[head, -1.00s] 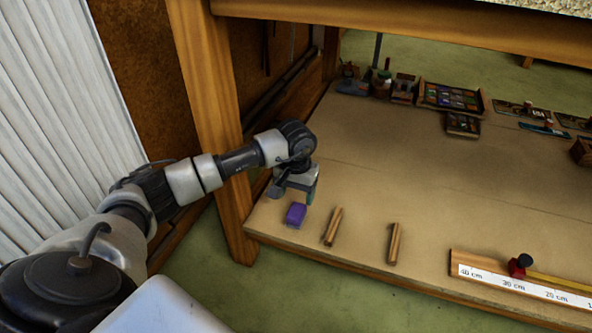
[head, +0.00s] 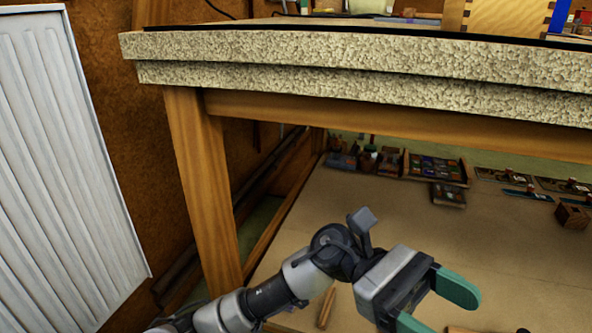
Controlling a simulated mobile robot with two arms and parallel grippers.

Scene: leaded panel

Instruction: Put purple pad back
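The purple pad does not show at this moment; its earlier spot on the lower shelf (head: 330,195) is covered by my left arm or below the picture edge. My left gripper (head: 440,306) is in the lower right of the head view, in front of the shelf. Its two teal fingers are spread apart and nothing shows between them; the nearer finger is partly cut off by the bottom edge. My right gripper is not in view.
A bench top (head: 360,75) with a thick speckled edge spans above the shelf. A wooden leg (head: 203,190) stands at left, near a white ribbed panel (head: 65,170). A wooden stick (head: 326,307) lies behind my arm. A tray of coloured pieces (head: 436,168) sits at the back.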

